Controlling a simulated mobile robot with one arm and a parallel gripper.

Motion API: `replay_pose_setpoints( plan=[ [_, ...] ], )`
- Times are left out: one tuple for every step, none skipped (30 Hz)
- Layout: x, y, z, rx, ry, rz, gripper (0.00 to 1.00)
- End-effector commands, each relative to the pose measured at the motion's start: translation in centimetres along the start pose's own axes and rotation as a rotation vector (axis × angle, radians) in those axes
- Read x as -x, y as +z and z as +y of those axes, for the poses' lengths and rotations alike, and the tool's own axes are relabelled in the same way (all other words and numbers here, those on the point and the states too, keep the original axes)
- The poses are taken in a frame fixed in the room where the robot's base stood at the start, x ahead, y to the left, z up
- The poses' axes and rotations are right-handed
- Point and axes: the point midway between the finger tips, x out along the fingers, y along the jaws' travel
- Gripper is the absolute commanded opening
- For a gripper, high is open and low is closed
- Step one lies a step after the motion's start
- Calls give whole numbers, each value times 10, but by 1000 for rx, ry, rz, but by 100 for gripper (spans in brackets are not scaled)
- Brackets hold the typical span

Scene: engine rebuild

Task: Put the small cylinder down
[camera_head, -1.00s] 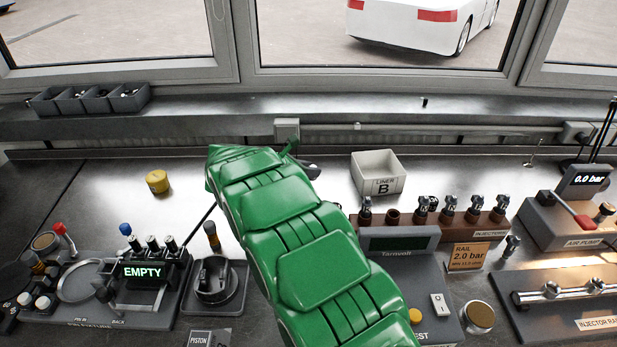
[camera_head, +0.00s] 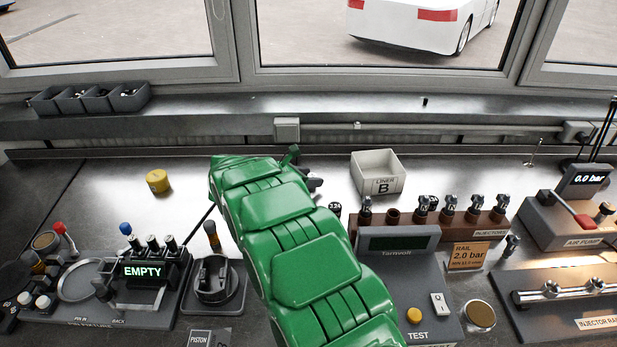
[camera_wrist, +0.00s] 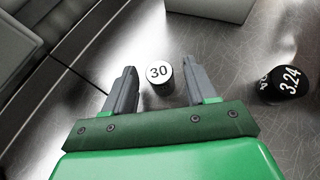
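In the wrist view, a small cylinder (camera_wrist: 159,75) with a white top marked "30" stands between the two grey fingers of my gripper (camera_wrist: 160,88). A gap shows on each side of it, so the fingers are open around it and appear not to touch it. It seems to stand upright on the metal bench. In the head view, my green arm hides most of my gripper and the small cylinder.
A black cylinder (camera_wrist: 285,83) marked "3.24" stands to the right in the wrist view. The white liner bin (camera_head: 379,175), injector rack (camera_head: 480,222) and tester (camera_head: 397,240) lie to the right of my arm. A yellow cylinder (camera_head: 158,181) stands left on clear bench.

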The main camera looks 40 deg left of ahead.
Motion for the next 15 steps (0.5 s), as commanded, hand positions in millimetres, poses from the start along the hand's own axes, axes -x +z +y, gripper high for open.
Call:
replay_pose_setpoints(
  plan=[
    [0, 0, 0, 0, 0, 0, 57],
    [0, 0, 0, 0, 0, 0, 57],
    [0, 0, 0, 0, 0, 0, 57],
    [0, 0, 0, 0, 0, 0, 57],
    [0, 0, 0, 0, 0, 0, 57],
    [0, 0, 0, 0, 0, 0, 57],
    [0, 0, 0, 0, 0, 0, 57],
    [1, 1, 0, 0, 0, 0, 57],
    [1, 1, 0, 0, 1, 0, 57],
    [2, 2, 0, 0, 1, 0, 57],
    [2, 3, 0, 0, 1, 0, 57],
    [4, 3, 0, 0, 1, 0, 57],
    [6, 4, 0, 0, 1, -1, 57],
    [8, 4, 0, 0, 1, 0, 57],
    [11, 4, 0, -1, 0, 0, 57]
  ],
)
